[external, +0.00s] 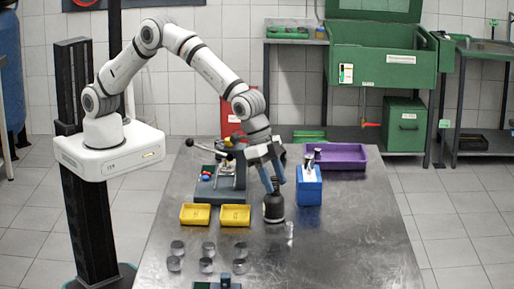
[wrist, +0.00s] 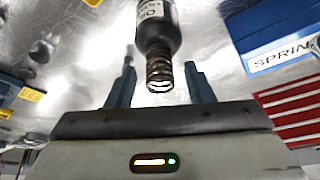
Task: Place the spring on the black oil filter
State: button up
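The black oil filter (external: 273,208) stands upright on the metal table; in the wrist view it shows at the top with a white label (wrist: 157,28). The dark coiled spring (wrist: 159,74) sits at the end of the filter, in line with it, and appears to rest on it. My gripper (external: 275,184) is just above the filter. In the wrist view my gripper (wrist: 159,66) is open, with a blue finger on each side of the spring and visible gaps to both. The spring is hard to make out in the external view.
A blue box (external: 309,186), lettered SPRING in the wrist view (wrist: 280,40), stands right of the filter. A purple tray (external: 350,163) lies behind. Yellow bins (external: 195,214) and a grey fixture (external: 222,190) are left. Several metal cylinders (external: 208,248) stand at front left. The table's right front is clear.

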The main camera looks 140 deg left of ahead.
jog(key=shift+r, duration=0.4)
jog(key=s+d+r+b, duration=0.2)
jog(key=s+d+r, duration=0.2)
jog(key=s+r, duration=0.95)
jog(key=s+d+m, duration=0.1)
jog(key=s+d, duration=0.3)
jog(key=s, duration=1.3)
jog(key=s+d+f+m+h, duration=0.1)
jog(key=s+d, duration=0.3)
jog(key=s, duration=1.2)
jog(key=shift+s+m+g, duration=0.35)
jog(key=shift+m+g, duration=0.05)
